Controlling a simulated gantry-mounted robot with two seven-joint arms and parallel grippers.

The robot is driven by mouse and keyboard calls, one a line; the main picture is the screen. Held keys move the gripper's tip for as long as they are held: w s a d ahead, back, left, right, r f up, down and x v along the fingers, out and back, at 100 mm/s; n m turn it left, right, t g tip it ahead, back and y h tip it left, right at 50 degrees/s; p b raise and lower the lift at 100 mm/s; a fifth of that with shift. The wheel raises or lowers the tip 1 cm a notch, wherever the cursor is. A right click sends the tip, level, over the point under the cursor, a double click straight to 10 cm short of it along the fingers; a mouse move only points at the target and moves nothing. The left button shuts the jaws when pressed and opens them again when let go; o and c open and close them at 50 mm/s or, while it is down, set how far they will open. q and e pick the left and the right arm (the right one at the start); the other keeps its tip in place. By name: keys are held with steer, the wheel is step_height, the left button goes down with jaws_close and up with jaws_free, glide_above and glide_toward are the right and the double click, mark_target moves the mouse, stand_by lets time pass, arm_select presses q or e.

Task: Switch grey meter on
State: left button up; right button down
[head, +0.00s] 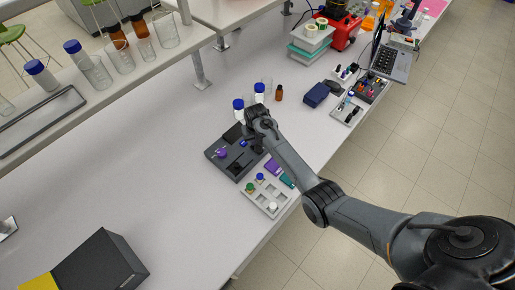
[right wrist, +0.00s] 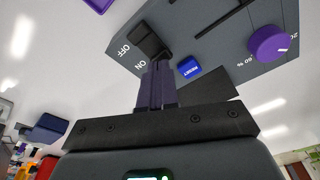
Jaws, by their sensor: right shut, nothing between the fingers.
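The grey meter (head: 222,163) lies on the bench in the middle of the head view, partly covered by my right arm. In the right wrist view its grey panel (right wrist: 225,50) shows a black rocker switch (right wrist: 147,40) with OFF and ON labels, a blue RESET button (right wrist: 188,66) and a purple knob (right wrist: 268,43). My right gripper (right wrist: 158,66) is shut and empty, its fingertips close by the ON end of the switch. I cannot tell whether they touch it, or which way the rocker is pressed. My left gripper is not in view.
A pale tray (head: 254,198) with coloured caps stands close in front of the meter. Blue-capped bottles (head: 259,93) and a small brown bottle (head: 279,93) stand behind it. A dark box (head: 100,265) is at front left. The bench left of the meter is clear.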

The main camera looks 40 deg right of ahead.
steer(key=shift+f, duration=0.15)
stand_by(0.5)
steer(key=shift+f+b, duration=0.35)
steer(key=shift+f, duration=0.15)
steer(key=shift+f, duration=0.3)
stand_by(0.4)
steer(key=shift+r, duration=0.3)
step_height(320, 180, up, 6)
steer(key=p, duration=0.7)
steer(key=shift+r, duration=0.25)
steer(key=shift+s+f, duration=0.1)
